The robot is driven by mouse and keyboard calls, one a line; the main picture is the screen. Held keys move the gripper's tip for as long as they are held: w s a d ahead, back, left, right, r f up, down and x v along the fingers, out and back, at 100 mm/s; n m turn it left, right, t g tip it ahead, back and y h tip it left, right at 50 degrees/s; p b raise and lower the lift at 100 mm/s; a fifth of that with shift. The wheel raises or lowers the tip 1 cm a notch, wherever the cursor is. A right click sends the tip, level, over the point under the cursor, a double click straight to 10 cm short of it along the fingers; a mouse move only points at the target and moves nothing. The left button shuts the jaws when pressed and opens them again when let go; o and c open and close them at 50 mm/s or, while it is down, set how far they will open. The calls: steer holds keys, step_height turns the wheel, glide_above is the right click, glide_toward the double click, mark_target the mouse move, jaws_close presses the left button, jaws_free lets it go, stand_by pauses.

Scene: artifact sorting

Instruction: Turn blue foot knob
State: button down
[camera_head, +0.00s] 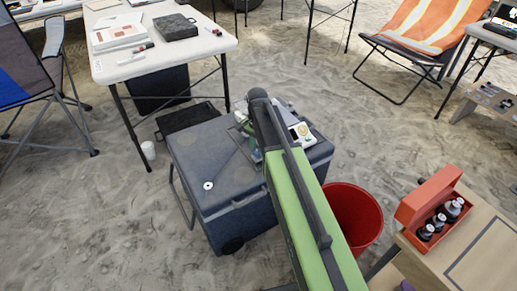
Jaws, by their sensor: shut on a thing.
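My green and dark grey arm rises from the bottom of the view across the middle, with its rounded dark joint above the cooler. My gripper cannot be made out; the arm hides what lies behind it. I cannot identify a blue foot knob. A tiny blue spot shows at the bottom edge, right of the red bucket, too small to name.
A grey wheeled cooler (230,185) stands on sand, with a white device (301,132) on its lid. A red bucket (362,215) is right of my arm. A wooden table (480,262) carries a red box of bottles (411,209). A white table (205,46) stands behind.

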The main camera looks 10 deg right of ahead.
mark_target(257, 151)
steer(key=shift+a+m, duration=0.15)
steer(key=shift+m, duration=0.25)
steer(key=c, duration=1.1)
jaws_free()
steer(key=shift+r, duration=0.15)
step_height(257, 151, up, 17)
steer(key=p, duration=1.7)
steer(key=shift+s, duration=0.15)
